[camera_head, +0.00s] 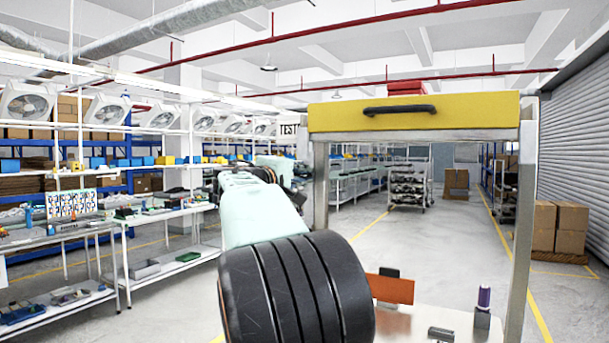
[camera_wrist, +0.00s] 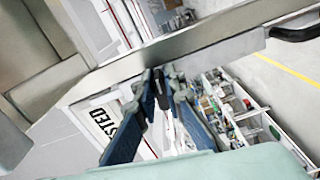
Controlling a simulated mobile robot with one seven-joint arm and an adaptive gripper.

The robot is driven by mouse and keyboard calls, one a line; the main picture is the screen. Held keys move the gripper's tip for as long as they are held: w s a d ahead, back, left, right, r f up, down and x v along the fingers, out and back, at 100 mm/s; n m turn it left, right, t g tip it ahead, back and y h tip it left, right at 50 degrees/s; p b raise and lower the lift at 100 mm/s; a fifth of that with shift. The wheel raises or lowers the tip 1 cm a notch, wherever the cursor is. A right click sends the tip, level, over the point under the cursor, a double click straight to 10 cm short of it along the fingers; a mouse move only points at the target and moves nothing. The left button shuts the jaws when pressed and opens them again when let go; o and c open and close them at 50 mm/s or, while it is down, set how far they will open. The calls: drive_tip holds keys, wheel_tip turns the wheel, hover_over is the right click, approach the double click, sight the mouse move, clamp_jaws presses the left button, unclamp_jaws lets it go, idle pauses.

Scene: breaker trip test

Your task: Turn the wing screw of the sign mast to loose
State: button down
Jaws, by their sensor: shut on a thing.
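The white sign plate with black lettering (camera_head: 289,130) shows behind my arm in the head view, its right part cut off by the metal frame. The mast is mostly hidden in both views.
A metal frame with a yellow drawer front (camera_head: 415,118) and black handle stands close on the right. Below it is a bench top (camera_head: 440,320) with an orange plate (camera_head: 390,289) and small dark items. Shelving with fans and boxes lines the left.

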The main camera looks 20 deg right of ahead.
drive_tip(key=n, duration=0.1)
drive_tip(key=n+p, duration=0.1)
drive_tip(key=n, duration=0.2)
drive_tip(key=shift+r+n+p, duration=0.25)
drive_tip(key=shift+n+p, duration=0.05)
drive_tip(key=shift+p, duration=0.1)
drive_tip(key=n+p, duration=0.1)
drive_tip(key=n, duration=0.1)
drive_tip(key=n+p, duration=0.2)
drive_tip(key=n, duration=0.1)
drive_tip(key=shift+a+r, duration=0.1)
drive_tip(key=shift+r, duration=0.1)
drive_tip(key=n+p, duration=0.4)
drive_tip(key=n, duration=0.1)
drive_tip(key=shift+w+r+n, duration=0.1)
drive_tip(key=shift+w+n, duration=0.05)
drive_tip(key=shift+n, duration=0.25)
drive_tip(key=n+p, duration=0.3)
drive_tip(key=shift+w+a, duration=0.1)
drive_tip(key=shift+a, duration=0.05)
drive_tip(key=shift+n+p, duration=0.35)
drive_tip(key=shift+n, duration=0.15)
drive_tip(key=shift+f, duration=0.2)
drive_tip(key=c, duration=2)
unclamp_jaws()
